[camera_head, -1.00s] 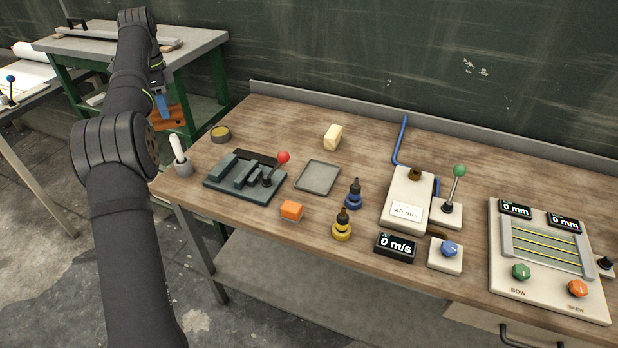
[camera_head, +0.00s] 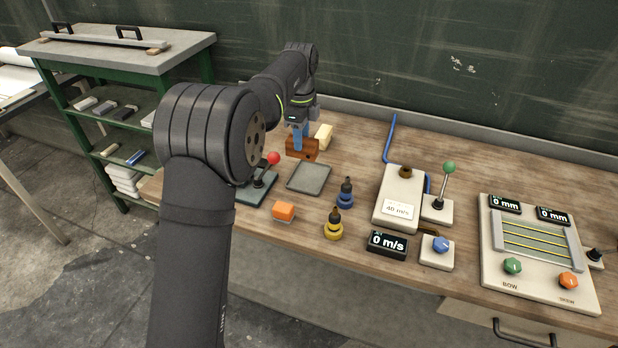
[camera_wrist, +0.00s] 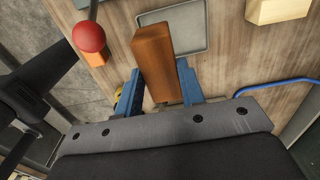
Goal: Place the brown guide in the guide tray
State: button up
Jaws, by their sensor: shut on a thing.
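The brown guide (camera_head: 303,149) is a wooden-coloured block held between the blue fingers of my gripper (camera_head: 299,132). In the wrist view, the guide (camera_wrist: 156,58) sits between both fingers of my gripper (camera_wrist: 158,84). The shallow grey tray (camera_head: 309,178) lies flat on the bench and looks empty. In the head view, the guide is just beyond the tray's far edge, and its height above the bench is hard to judge. In the wrist view, the guide covers part of the tray (camera_wrist: 182,22).
A cream block (camera_head: 325,133) stands close to the right of the guide. A red-knobbed lever (camera_head: 273,158) is left of the tray. An orange block (camera_head: 283,211), a blue bottle (camera_head: 345,193) and a yellow bottle (camera_head: 333,225) stand nearer the front.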

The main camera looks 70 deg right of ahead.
aim_at(305, 151)
jog(key=f, duration=0.2)
jog(key=s+f, duration=0.1)
jog(key=f, duration=0.2)
jog(key=shift+s+a, duration=0.1)
jog(key=shift+f, duration=2.75)
jog(key=shift+f, duration=0.15)
jog(key=o, duration=1)
jog(key=shift+o, duration=0.2)
notch_tip(305, 151, up, 12)
jog(key=shift+r, duration=0.2)
